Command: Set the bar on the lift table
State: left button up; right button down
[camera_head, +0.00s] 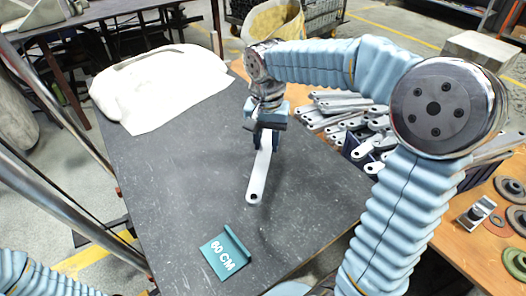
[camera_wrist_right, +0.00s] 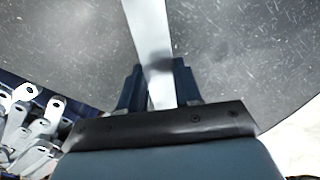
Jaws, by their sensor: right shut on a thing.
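The bar (camera_head: 259,178) is a flat silver-grey galvanized strip with a hole near its rounded end. My right gripper (camera_head: 266,141) is shut on it near its far end, over the dark lift table (camera_head: 180,165). The bar's free end points toward the front of the table. In the right wrist view the bar (camera_wrist_right: 147,32) runs up between the two dark fingers (camera_wrist_right: 158,88), with the dark table behind it. I cannot tell whether the bar touches the table top. My left gripper is out of view; only a blue sleeve of that arm shows at bottom left.
The table's middle is clear.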

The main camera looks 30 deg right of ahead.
aim_at(263, 143)
jog(key=f, duration=0.4)
jog(key=shift+w+a, duration=0.3)
jog(key=shift+a, duration=0.05)
jog(key=shift+f+b, duration=0.55)
jog(key=shift+b, duration=0.05)
jog(key=shift+f, duration=0.1)
jog(key=c, duration=0.8)
grip_release()
jog(key=shift+r+p, duration=0.35)
jog(key=shift+r, duration=0.15)
notch_tip(263, 143, up, 12)
jog(key=shift+r+p, duration=0.15)
jog(key=shift+p, duration=0.75)
